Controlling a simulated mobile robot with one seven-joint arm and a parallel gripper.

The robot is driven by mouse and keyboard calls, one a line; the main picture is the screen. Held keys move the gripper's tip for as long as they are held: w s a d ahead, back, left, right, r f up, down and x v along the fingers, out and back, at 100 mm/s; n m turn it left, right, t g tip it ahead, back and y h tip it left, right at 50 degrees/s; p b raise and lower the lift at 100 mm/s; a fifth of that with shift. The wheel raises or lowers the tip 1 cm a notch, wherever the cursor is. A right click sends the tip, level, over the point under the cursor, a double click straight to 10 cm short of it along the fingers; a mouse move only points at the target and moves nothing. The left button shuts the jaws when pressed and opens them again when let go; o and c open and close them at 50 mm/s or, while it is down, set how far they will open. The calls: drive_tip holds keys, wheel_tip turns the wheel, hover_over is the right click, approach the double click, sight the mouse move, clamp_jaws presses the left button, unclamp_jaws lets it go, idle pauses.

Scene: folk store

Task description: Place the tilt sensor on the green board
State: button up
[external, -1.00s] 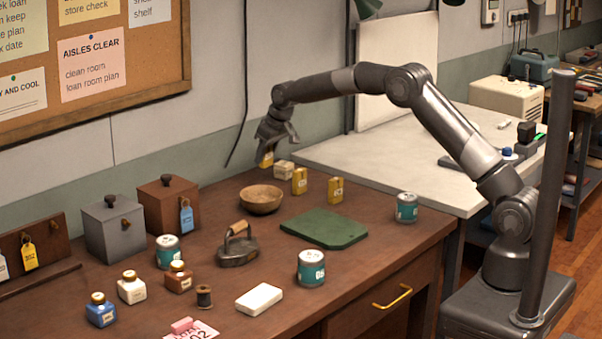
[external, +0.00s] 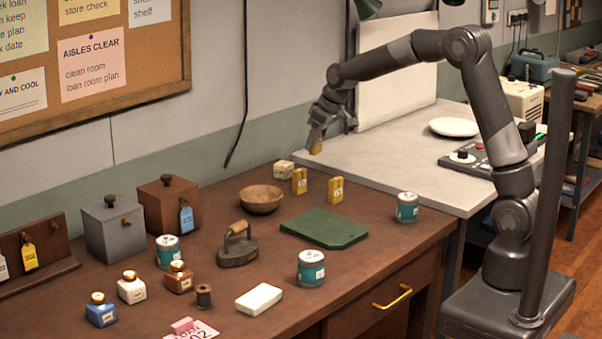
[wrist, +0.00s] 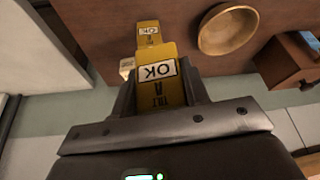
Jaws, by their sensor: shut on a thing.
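My gripper (external: 317,138) is shut on a yellow block (external: 316,147), held in the air near the back corner of the brown table. In the wrist view this block (wrist: 165,80) sits between the fingers, with a white "OK" label and dark letters that look like "TLT A", upside down. This fits the tilt sensor. The green board (external: 325,230) lies flat and bare on the table, to the front of the gripper and below it. Two similar yellow blocks stand on the table behind the board, one (external: 299,182) on the left and one (external: 336,190) on the right.
A wooden bowl (external: 261,200) and a small pale block (external: 284,170) stand behind and left of the board. An iron (external: 238,245) is to its left. Teal cans stand in front (external: 311,268) and to the right (external: 407,207). A pale bench (external: 400,165) adjoins the table.

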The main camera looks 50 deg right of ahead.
drive_tip(key=s+a+f+n, duration=0.1)
drive_tip(key=s+a+n, duration=0.1)
drive_tip(key=s, duration=1.6)
approach(319, 225)
drive_tip(key=shift+w+a+f+y, duration=0.1)
drive_tip(key=shift+w+f+y, duration=0.05)
drive_tip(key=shift+w, duration=0.35)
drive_tip(key=shift+w+f+y, duration=0.1)
drive_tip(key=shift+w+y, duration=0.05)
drive_tip(key=shift+w, duration=0.3)
drive_tip(key=shift+f, duration=2.05)
drive_tip(key=shift+f, duration=0.15)
drive_tip(key=o, duration=1)
